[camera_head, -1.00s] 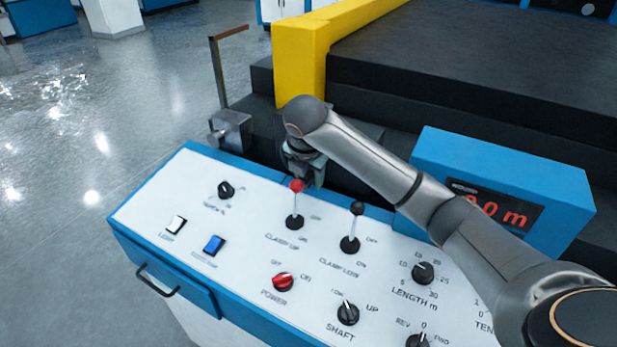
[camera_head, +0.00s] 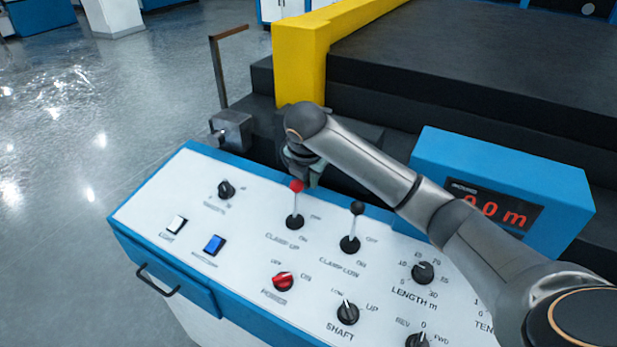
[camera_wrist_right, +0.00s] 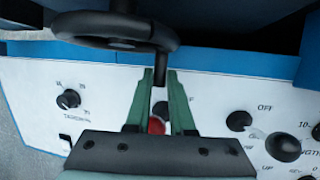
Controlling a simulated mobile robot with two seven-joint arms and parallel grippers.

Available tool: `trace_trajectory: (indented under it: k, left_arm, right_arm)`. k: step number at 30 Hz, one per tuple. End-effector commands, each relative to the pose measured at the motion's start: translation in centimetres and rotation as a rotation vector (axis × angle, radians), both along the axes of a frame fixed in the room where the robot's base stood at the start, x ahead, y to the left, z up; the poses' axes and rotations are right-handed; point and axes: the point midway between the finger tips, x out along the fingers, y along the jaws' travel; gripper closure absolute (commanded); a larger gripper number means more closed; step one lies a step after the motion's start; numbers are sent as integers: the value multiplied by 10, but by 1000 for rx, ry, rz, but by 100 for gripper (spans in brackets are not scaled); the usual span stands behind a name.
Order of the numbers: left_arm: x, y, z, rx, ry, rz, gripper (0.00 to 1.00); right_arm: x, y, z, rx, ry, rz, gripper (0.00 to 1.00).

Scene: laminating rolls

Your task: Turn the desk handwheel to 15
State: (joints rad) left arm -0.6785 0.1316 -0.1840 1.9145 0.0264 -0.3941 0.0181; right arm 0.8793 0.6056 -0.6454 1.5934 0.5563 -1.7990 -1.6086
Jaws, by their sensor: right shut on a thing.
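The black handwheel (camera_wrist_right: 75,27) shows at the top of the right wrist view, with a round rim and a dark upright handle (camera_wrist_right: 162,62). My right gripper (camera_wrist_right: 160,78) has its green fingers closed on that handle. In the head view, my right gripper (camera_head: 300,172) is low behind the red-knobbed lever, at the desk's far edge; the arm and gripper hide the wheel there. No scale or mark of 15 for the wheel is readable. My left gripper is not in view.
The white desk panel (camera_head: 180,200) carries the red-knobbed clamp lever (camera_head: 296,187), a black-knobbed lever (camera_head: 357,208), a red power switch (camera_head: 283,281) and several knobs. A blue display box (camera_head: 440,165) reads 0.0 m. A yellow post (camera_head: 298,65) stands behind.

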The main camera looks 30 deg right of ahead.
Motion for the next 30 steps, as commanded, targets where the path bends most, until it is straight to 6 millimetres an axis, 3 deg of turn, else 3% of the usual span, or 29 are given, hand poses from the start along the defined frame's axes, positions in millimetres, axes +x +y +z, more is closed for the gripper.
trace_trajectory:
  k: [16, 30]
  left_arm:
    - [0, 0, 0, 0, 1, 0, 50]
    - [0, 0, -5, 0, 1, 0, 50]
  right_arm:
    - [0, -1, -2, 21, -37, -1, 100]
    - [4, 2, -17, 192, -326, 1, 100]
